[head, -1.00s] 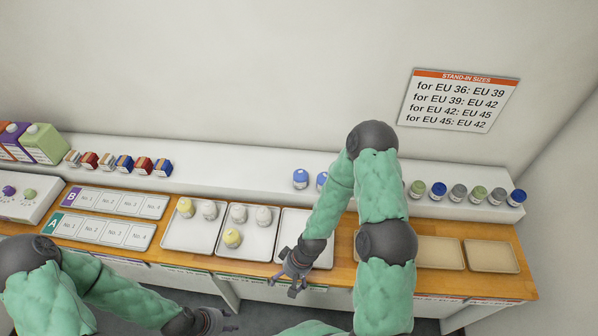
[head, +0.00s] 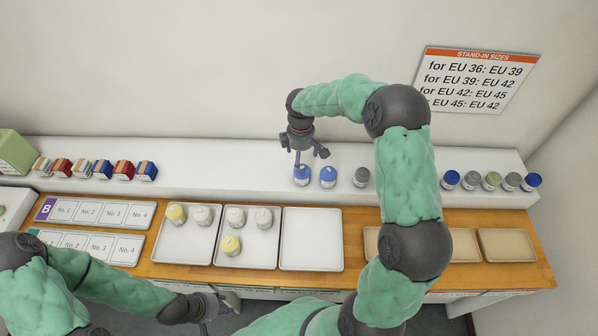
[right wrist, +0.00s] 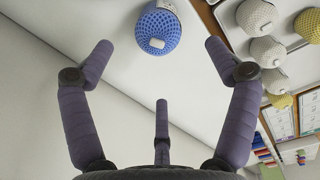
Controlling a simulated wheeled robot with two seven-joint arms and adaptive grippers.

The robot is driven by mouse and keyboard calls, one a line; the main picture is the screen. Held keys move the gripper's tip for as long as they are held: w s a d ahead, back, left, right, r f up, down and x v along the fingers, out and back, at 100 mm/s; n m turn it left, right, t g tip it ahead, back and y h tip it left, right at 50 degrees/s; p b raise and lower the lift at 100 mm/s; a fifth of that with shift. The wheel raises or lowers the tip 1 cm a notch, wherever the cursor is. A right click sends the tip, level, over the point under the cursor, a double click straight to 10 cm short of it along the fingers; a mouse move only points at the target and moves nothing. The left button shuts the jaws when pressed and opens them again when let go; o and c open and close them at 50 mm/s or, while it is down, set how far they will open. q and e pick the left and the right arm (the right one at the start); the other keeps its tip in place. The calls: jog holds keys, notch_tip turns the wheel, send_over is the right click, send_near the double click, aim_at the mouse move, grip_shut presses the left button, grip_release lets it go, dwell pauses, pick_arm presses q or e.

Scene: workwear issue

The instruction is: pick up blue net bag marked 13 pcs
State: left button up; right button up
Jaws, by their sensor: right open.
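Two blue net bags stand side by side on the white shelf: a left one (head: 301,176) and a right one (head: 328,177). Their labels are too small to read in the head view. My right gripper (head: 304,153) is open just above the left blue bag. In the right wrist view one blue net bag (right wrist: 158,29) lies ahead, between the spread fingertips and apart from them; the print on its white tag is not legible. My left gripper (head: 214,304) is low in front of the table, away from the bags; its fingers are unclear.
A grey bag (head: 361,177) stands right of the blue ones, and several more bags stand farther right. Small boxes (head: 103,169) line the shelf's left. Below, two trays hold white and yellow bags; a third white tray (head: 312,240) is empty.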

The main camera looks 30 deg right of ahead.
aim_at(301, 174)
jog(key=f, duration=1)
jog(key=shift+d+f, duration=0.2)
jog(key=c, duration=1.2)
